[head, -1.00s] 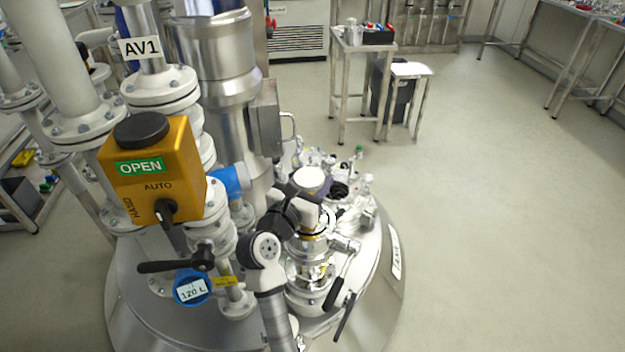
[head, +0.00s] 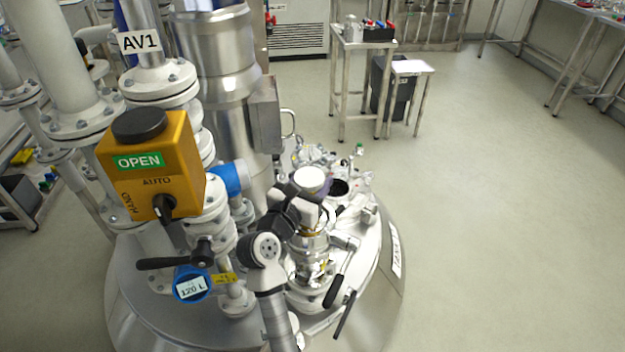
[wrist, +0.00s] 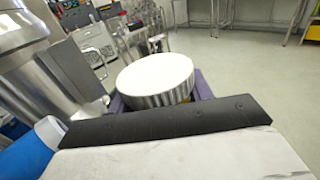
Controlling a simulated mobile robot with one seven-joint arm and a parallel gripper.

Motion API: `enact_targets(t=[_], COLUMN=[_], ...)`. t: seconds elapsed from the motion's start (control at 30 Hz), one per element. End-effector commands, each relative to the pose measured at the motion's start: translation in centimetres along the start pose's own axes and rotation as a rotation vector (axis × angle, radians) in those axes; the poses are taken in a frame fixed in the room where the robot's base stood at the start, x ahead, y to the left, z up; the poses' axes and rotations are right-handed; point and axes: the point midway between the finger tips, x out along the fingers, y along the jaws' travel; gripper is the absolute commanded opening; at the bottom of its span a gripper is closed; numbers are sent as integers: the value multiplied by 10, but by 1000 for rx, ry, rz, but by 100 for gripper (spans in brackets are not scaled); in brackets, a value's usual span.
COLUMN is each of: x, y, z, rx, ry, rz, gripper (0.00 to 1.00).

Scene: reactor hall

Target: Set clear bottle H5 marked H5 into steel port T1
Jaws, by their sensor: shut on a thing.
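A bottle with a broad white ribbed cap (wrist: 155,78) is between the purple-padded fingers of my gripper (wrist: 160,98) in the wrist view. Its white cap (head: 311,179) also shows in the head view, above the steel fittings on the vessel lid. The cap and my gripper hide the bottle's body, and no H5 mark shows. A steel port fitting (head: 312,270) with clamps and black-handled valves stands below and in front of the cap. A dark round opening (head: 338,187) lies just right of the cap. No T1 label can be read.
A yellow valve box (head: 150,170) marked OPEN and thick pipes crowd the left. A tall steel column (head: 215,60) stands behind. Small glass fittings (head: 318,155) lie at the lid's back. A steel side table (head: 362,45) stands farther off. The floor at right is clear.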

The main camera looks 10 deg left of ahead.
Motion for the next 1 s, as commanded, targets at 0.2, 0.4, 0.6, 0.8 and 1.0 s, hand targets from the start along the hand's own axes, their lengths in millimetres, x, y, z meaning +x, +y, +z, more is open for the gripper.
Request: enact_targets(t=[0.2, 0.4, 0.6, 0.8, 1.0], x=[0, 0, 0, -9, -47], y=[0, 0, 0, 1, 1], z=[1, 2, 1, -1, -3], rx=[1, 1, 1, 0, 0], ry=[-3, -3, -3, -1, -1], rz=[0, 1, 1, 3, 5], gripper=[0, 75, 75, 75, 75])
